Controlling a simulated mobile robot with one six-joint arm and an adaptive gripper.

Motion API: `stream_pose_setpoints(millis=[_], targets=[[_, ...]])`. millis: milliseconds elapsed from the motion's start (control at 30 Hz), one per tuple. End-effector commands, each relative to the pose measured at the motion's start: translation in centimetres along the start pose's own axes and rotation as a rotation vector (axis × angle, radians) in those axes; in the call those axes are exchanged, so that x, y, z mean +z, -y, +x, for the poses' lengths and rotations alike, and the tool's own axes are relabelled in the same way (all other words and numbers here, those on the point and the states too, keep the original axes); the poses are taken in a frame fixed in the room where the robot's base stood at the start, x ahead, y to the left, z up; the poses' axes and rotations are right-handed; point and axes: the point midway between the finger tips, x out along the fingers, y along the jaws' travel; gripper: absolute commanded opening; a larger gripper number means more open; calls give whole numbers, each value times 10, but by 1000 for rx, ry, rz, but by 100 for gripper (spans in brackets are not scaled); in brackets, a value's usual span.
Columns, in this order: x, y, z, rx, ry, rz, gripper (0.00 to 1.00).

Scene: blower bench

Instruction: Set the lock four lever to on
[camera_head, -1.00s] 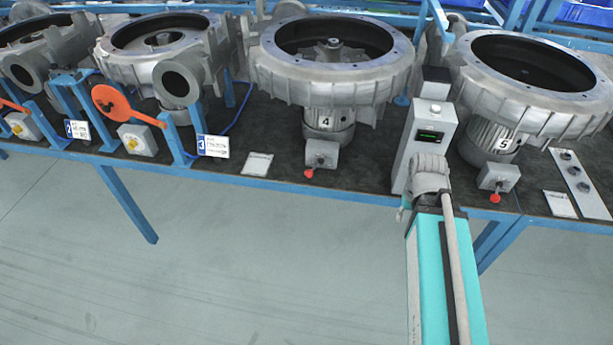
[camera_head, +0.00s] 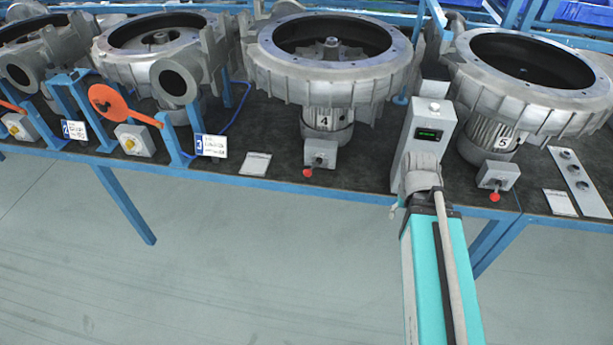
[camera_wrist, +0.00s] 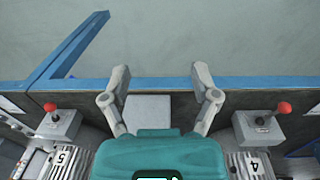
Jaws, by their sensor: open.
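The lock four switch box (camera_head: 320,153) is a small grey box on the bench front below the blower motor marked 4. Its lever has a red knob (camera_head: 308,172) pointing down and to the left in the head view. In the wrist view, where the scene is upside down, the box (camera_wrist: 258,127) and its red knob (camera_wrist: 284,107) are on the right, beside the motor marked 4. My gripper (camera_wrist: 160,78) is open and empty, its fingers apart near the blue bench edge. It is away from the lever. In the head view my arm mostly hides the gripper.
A tall grey box with a green display (camera_head: 430,135) stands between blowers 4 and 5, close to my arm. A similar switch box (camera_head: 498,175) with a red knob is at blower 5. A paper card (camera_head: 256,164) lies left of box four. The floor in front is clear.

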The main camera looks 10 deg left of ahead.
Motion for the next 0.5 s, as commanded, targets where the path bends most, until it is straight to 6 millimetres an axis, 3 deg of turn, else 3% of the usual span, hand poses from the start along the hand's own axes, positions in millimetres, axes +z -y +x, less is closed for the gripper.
stream_pose_setpoints(millis=[200,500], targets=[[-22,19,35,141,-37,43,80],[-59,59,72,377,-179,128,80]])
